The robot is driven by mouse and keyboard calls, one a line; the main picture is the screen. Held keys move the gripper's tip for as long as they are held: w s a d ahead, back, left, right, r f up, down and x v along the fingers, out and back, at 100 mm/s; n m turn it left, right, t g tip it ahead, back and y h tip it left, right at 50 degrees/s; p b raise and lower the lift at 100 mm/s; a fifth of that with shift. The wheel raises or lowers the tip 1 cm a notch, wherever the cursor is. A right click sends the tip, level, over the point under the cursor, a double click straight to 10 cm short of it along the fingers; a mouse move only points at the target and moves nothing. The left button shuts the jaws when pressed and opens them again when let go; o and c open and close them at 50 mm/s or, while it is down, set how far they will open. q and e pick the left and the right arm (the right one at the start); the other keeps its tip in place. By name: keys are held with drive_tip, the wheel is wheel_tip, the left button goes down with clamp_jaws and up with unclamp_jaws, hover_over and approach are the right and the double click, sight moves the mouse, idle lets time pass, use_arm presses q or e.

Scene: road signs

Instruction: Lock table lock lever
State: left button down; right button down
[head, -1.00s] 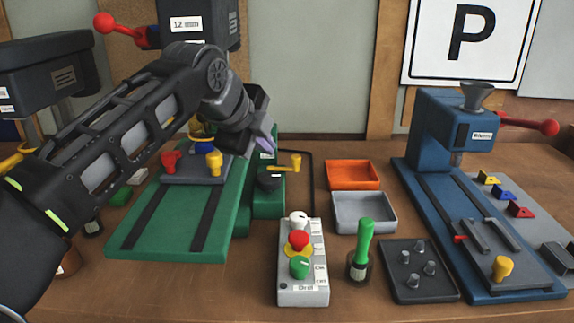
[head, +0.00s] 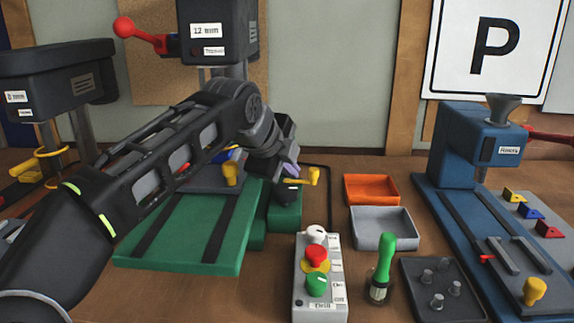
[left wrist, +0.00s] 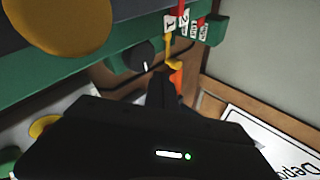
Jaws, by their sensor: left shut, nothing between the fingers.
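The drill's green base (head: 190,225) carries a yellow lever (head: 313,177) on its right side, which I take as the table lock lever. In the left wrist view the lever (left wrist: 168,52) stands beside a black knob (left wrist: 137,57) and small number labels. My left gripper (head: 291,170) is shut and empty, with its tip close to the lever's left end. In the left wrist view my dark gripper (left wrist: 165,92) points at the lever; I cannot tell whether they touch. The gripper partly hides the black knob in the head view. My right gripper is not in view.
A grey button box (head: 320,270), a green-handled tool (head: 385,260), an orange tray (head: 371,189) and a grey tray (head: 384,228) stand right of the drill. A blue press (head: 465,160) is farther right. The drill head (head: 215,35) overhangs behind my arm.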

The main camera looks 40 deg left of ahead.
sight(313, 171)
use_arm(q)
drive_tip(key=x, duration=0.5)
drive_tip(key=shift+w+f+b, duration=0.15)
drive_tip(key=shift+f+b, duration=0.15)
drive_tip(key=w, duration=0.1)
drive_tip(key=w+a, duration=0.1)
drive_tip(key=w, duration=0.1)
drive_tip(key=shift+w+f, duration=0.1)
drive_tip(key=shift+w, duration=0.5)
drive_tip(key=shift+p, duration=0.4)
drive_tip(key=shift+w+a+r+p, duration=0.1)
drive_tip(key=shift+w+r+p, duration=0.15)
drive_tip(key=shift+w+p, duration=0.55)
drive_tip(key=shift+w+a+f, duration=0.1)
drive_tip(key=shift+w+f, duration=0.05)
drive_tip(key=shift+w, duration=0.05)
drive_tip(key=shift+f, duration=0.1)
